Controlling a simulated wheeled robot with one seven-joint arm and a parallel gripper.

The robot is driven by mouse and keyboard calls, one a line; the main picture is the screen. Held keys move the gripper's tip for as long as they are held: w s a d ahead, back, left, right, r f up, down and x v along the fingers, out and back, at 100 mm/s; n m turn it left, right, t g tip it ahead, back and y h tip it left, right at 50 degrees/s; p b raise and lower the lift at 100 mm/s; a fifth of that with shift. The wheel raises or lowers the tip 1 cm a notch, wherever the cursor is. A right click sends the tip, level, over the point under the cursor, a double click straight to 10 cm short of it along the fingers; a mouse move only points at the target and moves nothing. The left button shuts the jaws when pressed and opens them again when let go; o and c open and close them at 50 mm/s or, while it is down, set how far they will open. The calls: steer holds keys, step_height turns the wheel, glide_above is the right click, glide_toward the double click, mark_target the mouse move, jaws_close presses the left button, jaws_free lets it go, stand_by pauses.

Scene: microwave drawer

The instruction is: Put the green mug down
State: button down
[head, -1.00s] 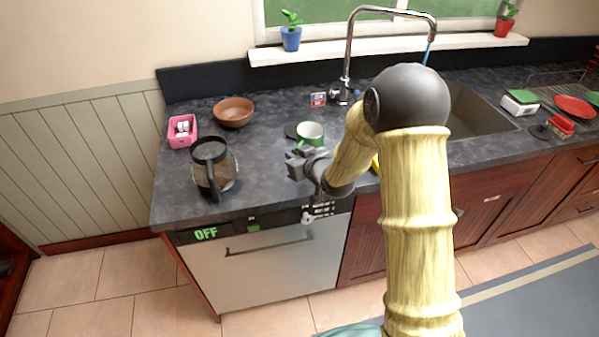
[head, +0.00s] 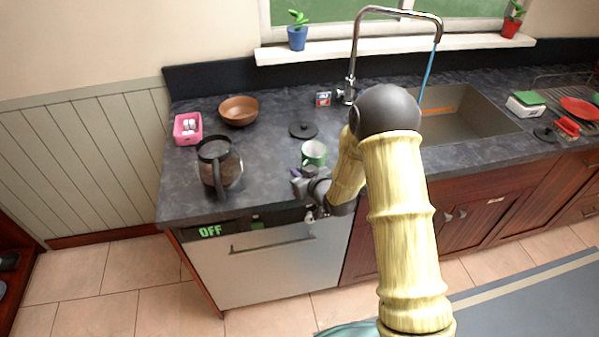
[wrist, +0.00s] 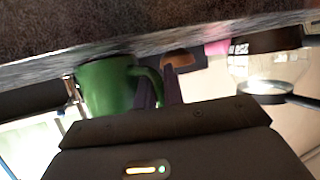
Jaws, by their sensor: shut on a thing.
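The green mug (head: 313,155), white inside, is upright at the counter's front part, right of the coffee pot. My gripper (head: 304,177) is beside it on its near side. In the wrist view, which is upside down, the green mug (wrist: 106,88) has its handle at my gripper's (wrist: 160,92) two dark fingers, which are shut on the handle. The mug's base is at or very close to the dark counter (head: 262,165); I cannot tell if it touches.
A coffee pot (head: 226,168) stands to the left. A dark round lid (head: 303,130) lies behind the mug. A brown bowl (head: 238,111) and a pink box (head: 187,128) are at the back left. The sink (head: 470,120) is to the right. Bare counter lies between pot and mug.

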steer(key=shift+f, duration=0.1)
steer(key=c, duration=1.5)
jaws_free()
steer(key=shift+s+d, duration=0.1)
steer(key=b+v, duration=0.2)
steer(key=v, duration=1)
